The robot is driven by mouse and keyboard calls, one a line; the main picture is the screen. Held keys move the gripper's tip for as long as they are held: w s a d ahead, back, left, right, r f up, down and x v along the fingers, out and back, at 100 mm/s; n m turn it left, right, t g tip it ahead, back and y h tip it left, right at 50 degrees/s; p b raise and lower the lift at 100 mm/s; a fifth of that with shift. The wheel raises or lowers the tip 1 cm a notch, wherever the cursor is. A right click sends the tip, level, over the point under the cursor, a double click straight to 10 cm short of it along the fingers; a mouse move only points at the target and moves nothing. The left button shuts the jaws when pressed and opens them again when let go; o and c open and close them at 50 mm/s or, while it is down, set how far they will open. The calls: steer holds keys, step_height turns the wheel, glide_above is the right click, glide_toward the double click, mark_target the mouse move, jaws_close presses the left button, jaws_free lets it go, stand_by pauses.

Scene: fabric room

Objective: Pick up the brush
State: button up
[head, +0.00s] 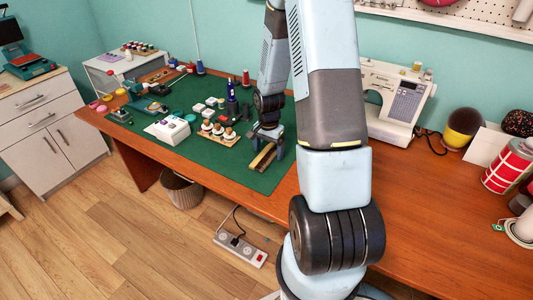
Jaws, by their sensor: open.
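A wooden object with a tan top and a dark stripe, which looks like the brush (262,159), lies on the green mat (232,166) near the mat's front right corner. My gripper (267,143) points down right at the brush's far end, with its fingers apart. I cannot tell from this view whether the brush's far end is between the fingers or just below them. My arm covers part of the table to the right of the brush.
A wooden tray with several white-topped pieces (218,131) stands left of the brush. A white box (168,130), spools (246,78) and small white blocks lie farther left and back. A sewing machine (392,104) stands behind my arm. The table's front edge is close.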

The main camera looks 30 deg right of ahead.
steer(key=shift+f, duration=0.2)
steer(key=shift+c, duration=0.3)
steer(key=c, duration=1.1)
steer(key=shift+r, duration=0.15)
